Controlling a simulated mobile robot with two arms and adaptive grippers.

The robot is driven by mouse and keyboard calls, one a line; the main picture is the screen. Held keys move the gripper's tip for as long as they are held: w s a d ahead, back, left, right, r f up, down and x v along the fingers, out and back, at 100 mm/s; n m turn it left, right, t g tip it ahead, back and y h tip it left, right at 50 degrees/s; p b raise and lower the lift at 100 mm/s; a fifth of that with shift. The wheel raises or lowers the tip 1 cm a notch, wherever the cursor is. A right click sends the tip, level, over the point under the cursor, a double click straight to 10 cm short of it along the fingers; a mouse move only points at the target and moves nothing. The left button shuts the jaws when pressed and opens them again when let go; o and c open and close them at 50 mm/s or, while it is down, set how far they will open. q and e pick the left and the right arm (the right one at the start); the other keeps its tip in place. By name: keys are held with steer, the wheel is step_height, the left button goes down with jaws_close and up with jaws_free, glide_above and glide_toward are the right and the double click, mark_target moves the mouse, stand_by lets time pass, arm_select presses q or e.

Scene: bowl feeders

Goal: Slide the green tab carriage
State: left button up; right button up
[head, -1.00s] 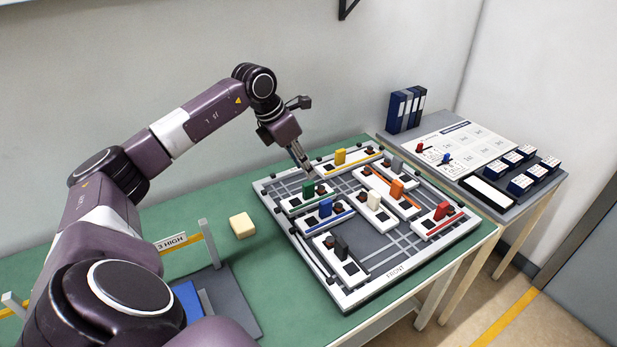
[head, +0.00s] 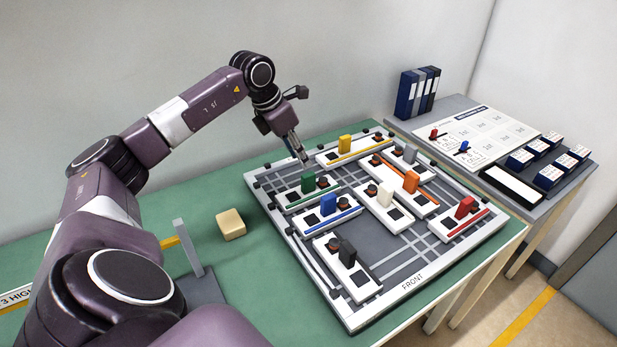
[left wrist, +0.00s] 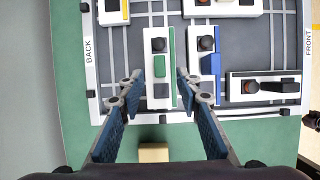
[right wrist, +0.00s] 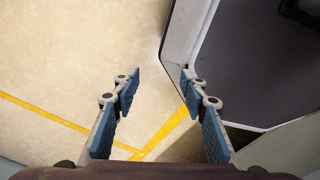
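The green tab (head: 308,182) stands upright on a white carriage (head: 322,193) with a black knob and a dark square, at the back left of the framed track board (head: 349,322). In the left wrist view the green tab (left wrist: 160,66) lies just ahead of and between my fingertips. My left gripper (head: 303,160) is open and empty, pointing down just behind and above the green tab. The left wrist view shows its fingers (left wrist: 158,80) spread either side of the carriage's near end; contact cannot be told. My right gripper (right wrist: 161,75) is open and empty over the floor.
The carriage with the blue tab (head: 328,204) is close beside the green one. Carriages with yellow (head: 344,144), orange (head: 411,182), white, grey, red and black tabs share the board. A cream block (head: 231,224) sits on the green table left of the board. A side table holds binders (head: 418,92).

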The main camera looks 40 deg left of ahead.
mark_target(308, 174)
arm_select(q)
steer(key=p+x, duration=0.1)
steer(key=x, duration=0.7)
steer(key=shift+f, duration=0.4)
arm_select(e)
steer(key=shift+w+a+r, duration=0.25)
steer(key=shift+w+a, duration=0.35)
steer(key=shift+w, duration=0.1)
arm_select(q)
jaws_close()
arm_select(e)
steer(key=shift+s+d, duration=0.1)
steer(key=shift+d, duration=0.25)
